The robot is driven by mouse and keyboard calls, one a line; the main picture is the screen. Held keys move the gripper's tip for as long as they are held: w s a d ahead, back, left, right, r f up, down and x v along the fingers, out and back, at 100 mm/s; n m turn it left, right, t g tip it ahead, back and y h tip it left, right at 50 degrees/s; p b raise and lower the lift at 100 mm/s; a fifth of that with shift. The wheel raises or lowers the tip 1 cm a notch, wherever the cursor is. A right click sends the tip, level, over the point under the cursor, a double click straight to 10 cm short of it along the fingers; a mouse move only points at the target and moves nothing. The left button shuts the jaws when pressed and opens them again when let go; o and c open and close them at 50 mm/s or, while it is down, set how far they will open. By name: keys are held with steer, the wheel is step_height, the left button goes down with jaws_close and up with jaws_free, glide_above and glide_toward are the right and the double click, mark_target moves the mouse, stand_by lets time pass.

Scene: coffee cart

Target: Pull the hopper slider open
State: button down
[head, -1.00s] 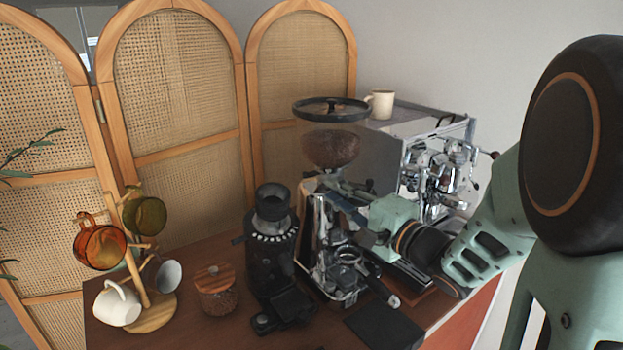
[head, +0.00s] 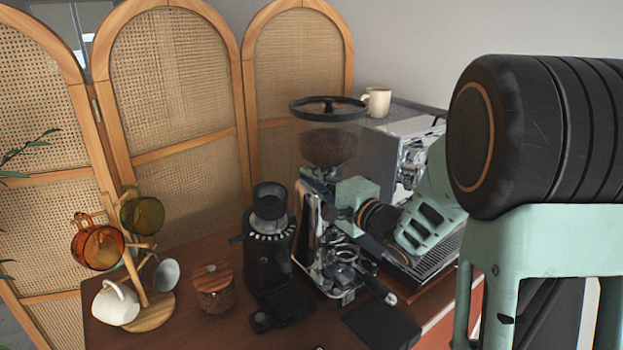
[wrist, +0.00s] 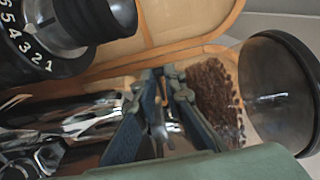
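The grinder's bean hopper (head: 326,146) is a clear funnel with dark beans and a black-rimmed lid, above the grinder body. In the wrist view its beans (wrist: 212,92) show just right of my fingers. My gripper (wrist: 163,74) is at the hopper's neck, with its two dark fingers apart. A small pale metal piece shows between the fingers; I cannot tell whether it is the hopper slider or whether the fingers touch it. In the head view my wrist covers the fingertips and the neck's right side.
A black grinder (head: 268,245) stands close left of the hopper grinder. An espresso machine (head: 400,135) with a cream cup (head: 377,102) on top stands behind my arm. A jar (head: 213,290) and a mug tree (head: 150,312) stand at left. A rattan screen (head: 180,75) is behind.

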steer(key=shift+s+a, duration=0.1)
stand_by(0.3)
steer(key=shift+s+a+f, duration=0.1)
steer(key=shift+s+a, duration=0.05)
steer(key=shift+a, duration=0.1)
steer(key=c, duration=2.3)
jaws_free()
steer(key=shift+s+a, duration=0.1)
steer(key=shift+s+d, duration=0.3)
steer(key=shift+d, duration=0.05)
steer(key=v, duration=1.1)
